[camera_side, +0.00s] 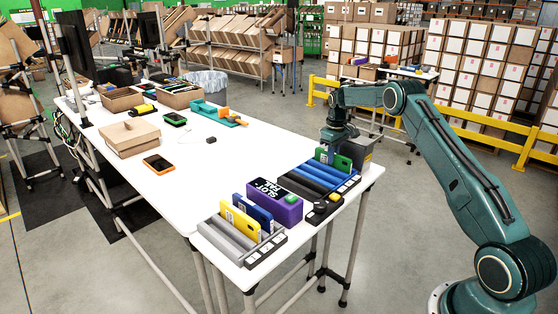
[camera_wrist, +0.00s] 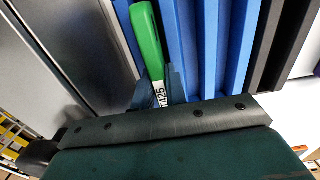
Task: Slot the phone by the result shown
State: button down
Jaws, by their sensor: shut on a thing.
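A green phone (camera_side: 343,163) stands upright at the far end of the blue slotted rack (camera_side: 305,180). My gripper (camera_side: 337,149) is above that end, shut on the phone. In the wrist view the green phone (camera_wrist: 148,40) is between the dark fingers (camera_wrist: 160,88), with a white label on it. The blue rack's ridges (camera_wrist: 207,50) run beside it. I cannot tell how deep the phone sits in a slot. A purple box (camera_side: 287,210) has a black screen with white text that seems to read "SLOT FAIL".
A black box with a round knob (camera_side: 322,207) stands at the front edge between the racks. A grey bin (camera_side: 359,153) is behind my gripper. An orange-edged phone (camera_side: 158,163), a cardboard box (camera_side: 128,138) and a teal fixture (camera_side: 215,113) lie farther left.

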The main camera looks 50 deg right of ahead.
jog(key=c, duration=1.3)
grip_release()
jog(key=shift+c, duration=0.2)
notch_tip(320, 180, up, 14)
